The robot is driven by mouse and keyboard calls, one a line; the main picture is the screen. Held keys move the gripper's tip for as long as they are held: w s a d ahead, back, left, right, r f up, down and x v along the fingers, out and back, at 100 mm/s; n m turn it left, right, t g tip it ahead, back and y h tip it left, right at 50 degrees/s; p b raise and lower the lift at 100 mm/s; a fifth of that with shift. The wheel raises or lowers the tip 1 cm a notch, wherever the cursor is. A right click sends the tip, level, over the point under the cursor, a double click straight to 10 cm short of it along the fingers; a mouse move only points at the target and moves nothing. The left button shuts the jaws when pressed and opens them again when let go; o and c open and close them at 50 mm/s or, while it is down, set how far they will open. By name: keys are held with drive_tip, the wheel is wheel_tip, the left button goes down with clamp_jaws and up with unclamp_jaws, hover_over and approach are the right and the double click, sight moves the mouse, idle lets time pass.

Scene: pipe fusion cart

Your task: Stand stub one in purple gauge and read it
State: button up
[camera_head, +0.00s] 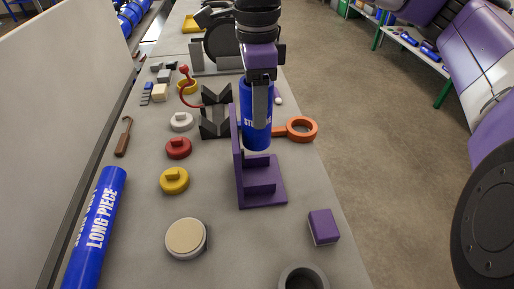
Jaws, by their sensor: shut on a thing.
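The purple gauge (262,193) stands on the grey bench, with an upright plate at its left and a stepped block on its base. A blue stub (257,134) with partly hidden white lettering that starts "ST" hangs upright above the gauge's step. My gripper (259,92) comes down from above and is shut on the stub's upper part. The stub's lower end looks just above or at the step; I cannot tell whether it touches. One finger hides part of the lettering.
A blue long piece (100,228) lies at the left. Red (178,148), yellow (174,181) and white (181,122) knobbed caps, a tan-topped disc (186,238), a purple block (323,227), an orange ring (301,129) and dark V-blocks (215,112) surround the gauge. A grey cup (303,278) stands at the front.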

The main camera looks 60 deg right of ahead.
wheel_tip(320, 180, down, 13)
drive_tip(key=p, duration=0.1)
drive_tip(key=shift+f, duration=0.15)
drive_tip(key=shift+f, duration=0.15)
drive_tip(key=o, duration=1.6)
wheel_tip(320, 180, up, 12)
drive_tip(key=shift+r+b, duration=0.15)
drive_tip(key=shift+b, duration=0.25)
